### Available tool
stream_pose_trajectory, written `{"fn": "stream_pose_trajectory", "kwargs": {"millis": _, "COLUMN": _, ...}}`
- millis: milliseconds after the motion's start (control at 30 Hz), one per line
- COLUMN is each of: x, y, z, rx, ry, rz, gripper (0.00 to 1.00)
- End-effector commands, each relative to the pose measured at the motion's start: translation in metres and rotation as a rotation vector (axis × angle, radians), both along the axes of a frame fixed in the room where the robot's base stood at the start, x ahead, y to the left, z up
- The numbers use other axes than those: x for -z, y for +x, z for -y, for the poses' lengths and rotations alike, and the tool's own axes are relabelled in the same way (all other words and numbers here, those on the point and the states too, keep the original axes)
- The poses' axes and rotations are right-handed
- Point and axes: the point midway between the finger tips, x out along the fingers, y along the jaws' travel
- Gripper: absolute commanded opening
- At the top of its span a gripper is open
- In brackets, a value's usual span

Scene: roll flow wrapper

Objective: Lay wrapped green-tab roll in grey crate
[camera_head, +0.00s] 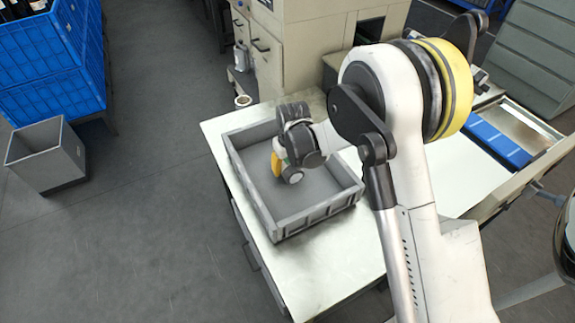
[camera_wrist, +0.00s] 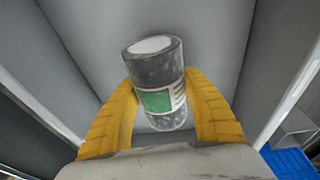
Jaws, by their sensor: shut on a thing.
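The wrapped roll (camera_wrist: 158,62) is dark grey with a pale end and clear wrap, and it shows a green tab (camera_wrist: 155,101) on a white label. My gripper (camera_wrist: 160,108) has its yellow fingers shut on the roll, one on each side. In the head view my gripper (camera_head: 278,163) is inside the outline of the grey crate (camera_head: 312,211), over its left-middle floor. The roll is mostly hidden there by my wrist. Whether the roll touches the crate floor cannot be told. No other item shows in the visible part of the crate.
The crate stands on a pale worktable (camera_head: 335,262), with bare table in front and to the right. A beige cabinet machine (camera_head: 310,50) stands behind. A small grey bin (camera_head: 45,157) and blue crates (camera_head: 50,60) are on the floor at left. A blue tray (camera_head: 497,138) lies at right.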

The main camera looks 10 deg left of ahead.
Motion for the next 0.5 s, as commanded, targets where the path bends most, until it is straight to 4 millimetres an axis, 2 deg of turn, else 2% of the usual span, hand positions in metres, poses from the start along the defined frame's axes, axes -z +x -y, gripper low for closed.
{"fn": "stream_pose_trajectory", "kwargs": {"millis": 500, "x": 0.008, "y": 0.0001, "z": 0.0, "rx": 0.0, "ry": 0.0, "rz": 0.0, "gripper": 0.11}}
